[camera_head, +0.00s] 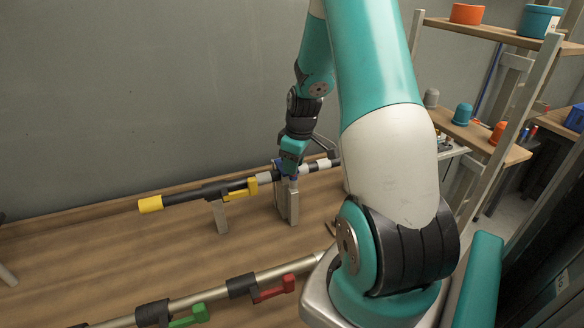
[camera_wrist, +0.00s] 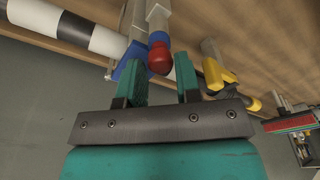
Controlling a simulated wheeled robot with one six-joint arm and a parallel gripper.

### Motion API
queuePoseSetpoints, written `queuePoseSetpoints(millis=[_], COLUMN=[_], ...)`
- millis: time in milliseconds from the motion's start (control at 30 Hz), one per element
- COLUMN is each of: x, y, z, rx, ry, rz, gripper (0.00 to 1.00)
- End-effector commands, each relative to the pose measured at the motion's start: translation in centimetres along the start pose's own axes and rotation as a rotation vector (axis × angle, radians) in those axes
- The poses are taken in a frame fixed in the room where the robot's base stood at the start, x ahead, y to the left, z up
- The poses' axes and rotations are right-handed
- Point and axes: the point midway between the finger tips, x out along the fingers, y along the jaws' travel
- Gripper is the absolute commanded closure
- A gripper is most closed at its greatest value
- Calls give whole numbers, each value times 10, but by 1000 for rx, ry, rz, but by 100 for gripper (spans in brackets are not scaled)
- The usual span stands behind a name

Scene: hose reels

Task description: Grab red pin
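The red pin (camera_wrist: 160,58) shows in the wrist view as a rounded red tip below a blue collar (camera_wrist: 158,38) on a pale grey post (camera_wrist: 157,14). My gripper (camera_wrist: 163,66) is open, with its two teal fingers on either side of the red tip. The left finger is close to it, and a gap shows on the right. I cannot tell whether either finger touches it. In the head view my gripper (camera_head: 288,166) is at the black, white and yellow bar (camera_head: 184,197), over a grey stand (camera_head: 290,205). The red tip is hidden there.
A yellow clip (camera_head: 241,190) sits on the bar, left of my gripper; it also shows in the wrist view (camera_wrist: 217,72). A nearer metal bar (camera_head: 215,292) carries a red clip (camera_head: 274,289) and a green clip (camera_head: 190,317). Shelves with cups (camera_head: 467,14) stand right.

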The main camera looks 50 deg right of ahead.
Motion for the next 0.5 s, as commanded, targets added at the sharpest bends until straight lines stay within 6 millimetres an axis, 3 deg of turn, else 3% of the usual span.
queuePoseSetpoints(millis=[167, 400, 500], x=[16, 18, 18], y=[0, 0, 0], z=[0, 0, 0], rx=[0, 0, 0], ry=[-1, 0, 0], rz=[-1, 1, 1], gripper=[69, 69, 92])
